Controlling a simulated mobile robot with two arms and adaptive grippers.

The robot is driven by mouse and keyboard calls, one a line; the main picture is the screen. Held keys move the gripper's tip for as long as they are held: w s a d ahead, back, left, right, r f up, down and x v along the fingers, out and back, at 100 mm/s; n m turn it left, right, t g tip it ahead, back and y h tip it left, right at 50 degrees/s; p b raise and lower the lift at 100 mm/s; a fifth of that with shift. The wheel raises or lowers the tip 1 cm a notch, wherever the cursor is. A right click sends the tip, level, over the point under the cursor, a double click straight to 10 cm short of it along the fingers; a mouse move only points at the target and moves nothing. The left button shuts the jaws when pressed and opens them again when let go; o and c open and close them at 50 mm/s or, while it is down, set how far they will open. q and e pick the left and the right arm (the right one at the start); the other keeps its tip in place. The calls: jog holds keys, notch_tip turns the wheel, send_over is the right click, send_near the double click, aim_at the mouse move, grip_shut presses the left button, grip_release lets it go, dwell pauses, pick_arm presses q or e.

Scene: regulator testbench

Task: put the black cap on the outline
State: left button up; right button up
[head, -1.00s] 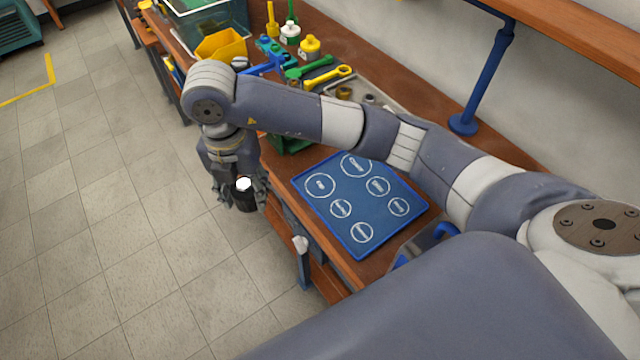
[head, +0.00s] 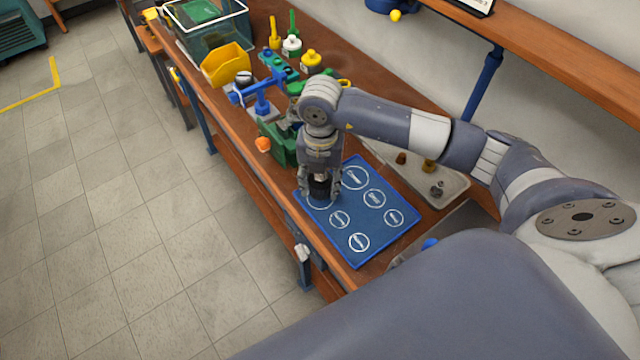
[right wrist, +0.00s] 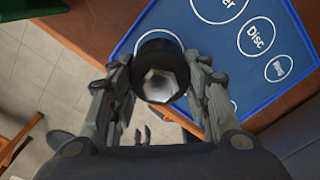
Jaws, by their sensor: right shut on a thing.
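My right gripper (head: 320,190) is shut on the black cap (head: 320,184) over the left corner of the blue mat (head: 350,212). In the right wrist view the cap (right wrist: 157,47) sits between the two fingers of the gripper (right wrist: 160,88), with a pale six-sided metal face in its middle. The mat (right wrist: 203,50) has several white labelled circle outlines. The outline (head: 318,205) at the left corner is partly hidden by the gripper and cap. I cannot tell the gap between cap and mat. My left gripper is not in view.
A green holder (head: 278,146) with an orange knob (head: 263,144) stands close left of my right gripper. A grey tray (head: 455,187) with small metal parts lies right of the mat. A yellow bin (head: 226,64) and coloured tools stand farther back.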

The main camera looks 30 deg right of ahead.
aim_at(320, 190)
notch_tip(320, 190, down, 2)
jog(key=shift+f+p, duration=0.1)
jog(key=shift+p, duration=0.3)
jog(key=shift+f, duration=0.2)
jog(key=shift+f, duration=0.1)
jog(key=shift+f+b, duration=0.2)
jog(key=shift+b, duration=0.1)
jog(key=o, duration=1.1)
jog(key=shift+r, duration=0.1)
